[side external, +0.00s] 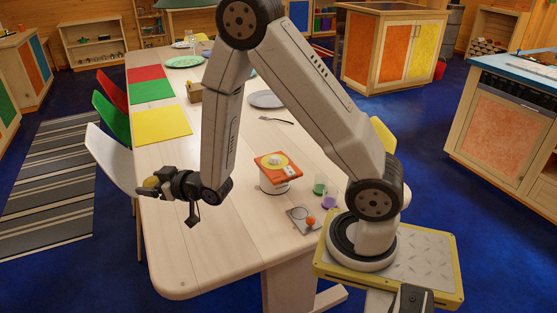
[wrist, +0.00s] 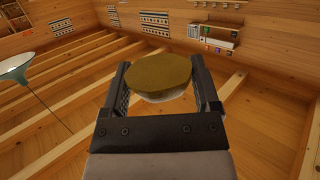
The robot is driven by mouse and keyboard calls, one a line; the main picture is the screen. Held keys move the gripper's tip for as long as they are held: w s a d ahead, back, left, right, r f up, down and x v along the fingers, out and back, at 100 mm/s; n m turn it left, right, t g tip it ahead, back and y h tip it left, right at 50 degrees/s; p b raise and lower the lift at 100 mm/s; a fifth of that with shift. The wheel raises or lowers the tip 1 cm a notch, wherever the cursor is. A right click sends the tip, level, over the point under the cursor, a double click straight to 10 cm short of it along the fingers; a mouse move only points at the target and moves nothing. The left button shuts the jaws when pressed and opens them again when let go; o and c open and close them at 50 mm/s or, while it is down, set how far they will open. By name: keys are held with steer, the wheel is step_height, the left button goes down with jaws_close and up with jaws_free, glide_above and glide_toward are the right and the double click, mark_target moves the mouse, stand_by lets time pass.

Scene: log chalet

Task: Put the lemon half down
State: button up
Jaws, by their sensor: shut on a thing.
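The lemon half (side external: 151,183) is a small yellow shape at the end of my arm in the side view. In the wrist view the lemon half (wrist: 158,72) shows a dull yellow oval face with a paler part below it, between two dark fingers. My gripper (side external: 149,187) is shut on it and points left, held above the left side of the pale wooden table (side external: 220,245), near the white chair. In the wrist view my gripper (wrist: 161,84) has a finger on each side of the lemon half. The exact height above the table is hard to tell.
A white stand with an orange top (side external: 291,173), a green cup (side external: 319,186), a purple cup (side external: 329,202) and a small grey tray (side external: 298,214) stand near my base. A yellow mat (side external: 162,124) lies farther back. The near table end is clear. A white chair (side external: 108,157) stands left.

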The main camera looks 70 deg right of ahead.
steer(key=s+d+f+m+g+h, duration=0.1)
steer(key=s+d+m+g+h, duration=0.5)
steer(key=d, duration=0.7)
steer(key=s+d+m+g+h, duration=0.3)
steer(key=s+d+m+h, duration=0.5)
steer(key=d, duration=0.5)
steer(key=s+d+m+g+h, duration=0.1)
steer(key=s+d+m+g, duration=0.3)
steer(key=s, duration=0.7)
steer(key=d+g, duration=0.1)
steer(key=g, duration=0.1)
steer(key=shift+s+d+f+g+h, duration=0.25)
steer(key=shift+f+g+h, duration=0.05)
steer(key=shift+g+h, duration=0.1)
steer(key=w+d+f, duration=0.2)
steer(key=w, duration=0.1)
steer(key=w+d+f, duration=0.2)
steer(key=d+f, duration=0.1)
steer(key=w+d+f, duration=0.2)
steer(key=w+d, duration=0.1)
steer(key=shift+w+d+f, duration=0.1)
steer(key=shift+w+f, duration=0.15)
steer(key=shift+w, duration=0.1)
steer(key=shift+w+d+f, duration=0.35)
steer(key=shift+w+f, duration=0.05)
steer(key=shift+f, duration=0.2)
steer(key=shift+f, duration=0.1)
